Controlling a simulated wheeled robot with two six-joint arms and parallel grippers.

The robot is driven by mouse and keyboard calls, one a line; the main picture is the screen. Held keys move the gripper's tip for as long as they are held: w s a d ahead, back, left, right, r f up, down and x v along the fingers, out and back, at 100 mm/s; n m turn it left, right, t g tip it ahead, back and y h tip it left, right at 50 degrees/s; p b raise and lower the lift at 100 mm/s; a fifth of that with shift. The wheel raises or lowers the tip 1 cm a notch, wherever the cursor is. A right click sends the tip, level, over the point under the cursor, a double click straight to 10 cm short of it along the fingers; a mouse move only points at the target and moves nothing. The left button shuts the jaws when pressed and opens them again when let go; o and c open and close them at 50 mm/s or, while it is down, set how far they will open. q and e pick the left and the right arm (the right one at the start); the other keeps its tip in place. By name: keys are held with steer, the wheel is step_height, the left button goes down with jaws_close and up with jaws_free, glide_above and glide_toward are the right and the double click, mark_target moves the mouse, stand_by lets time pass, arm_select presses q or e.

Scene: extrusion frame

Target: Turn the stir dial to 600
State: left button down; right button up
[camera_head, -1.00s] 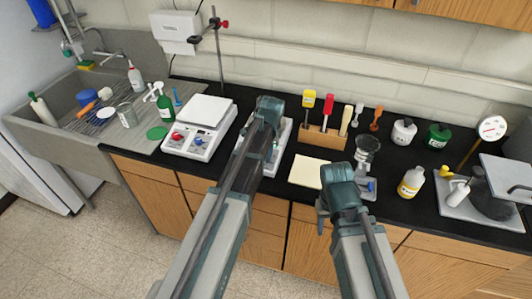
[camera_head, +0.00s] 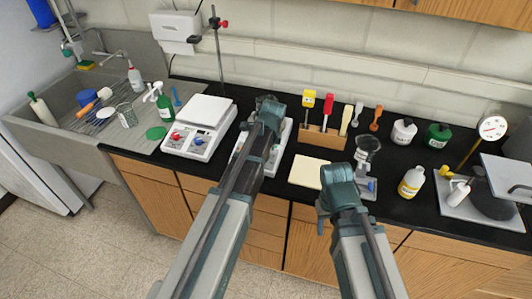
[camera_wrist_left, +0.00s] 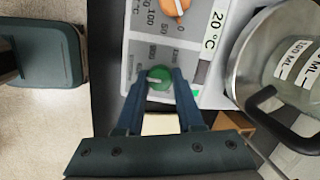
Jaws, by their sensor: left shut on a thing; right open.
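The left wrist view shows a grey-white panel (camera_wrist_left: 140,45) with a green dial (camera_wrist_left: 159,74) and, above it, an orange dial (camera_wrist_left: 176,5). My left gripper (camera_wrist_left: 160,80) is shut on the green dial, one finger on each side. A white pointer line on it points roughly left; the numbers around it are too blurred to read surely. In the head view my left arm covers most of this device (camera_head: 285,152), hiding the dials and fingertips. My right gripper (camera_head: 322,215) is open and empty at the counter's front edge.
Another white device (camera_head: 200,118) with red and blue knobs stands left of my left arm. A wooden tool rack (camera_head: 322,138), a yellow pad (camera_head: 307,172) and a yellow-labelled bottle (camera_head: 411,182) stand to the right.

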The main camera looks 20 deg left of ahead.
arm_select(q)
steer(key=c, duration=0.5)
jaws_free()
steer(key=shift+c, duration=0.2)
steer(key=shift+r, duration=0.1)
steer(key=p+v, duration=1.3)
steer(key=shift+r, duration=0.3)
steer(key=shift+s+d+f, duration=0.1)
steer(key=s+d+f+n+g+b, duration=0.1)
steer(key=s+d+f+n+b, duration=0.4)
steer(key=s+f+b, duration=0.3)
steer(key=s+d+f+n+g+b, duration=0.1)
steer(key=s+d+f+n+b, duration=0.5)
steer(key=s, duration=0.7)
step_height(320, 180, down, 3)
steer(key=shift+s+r+b, duration=0.1)
steer(key=shift+s+b, duration=0.1)
steer(key=shift+b, duration=0.8)
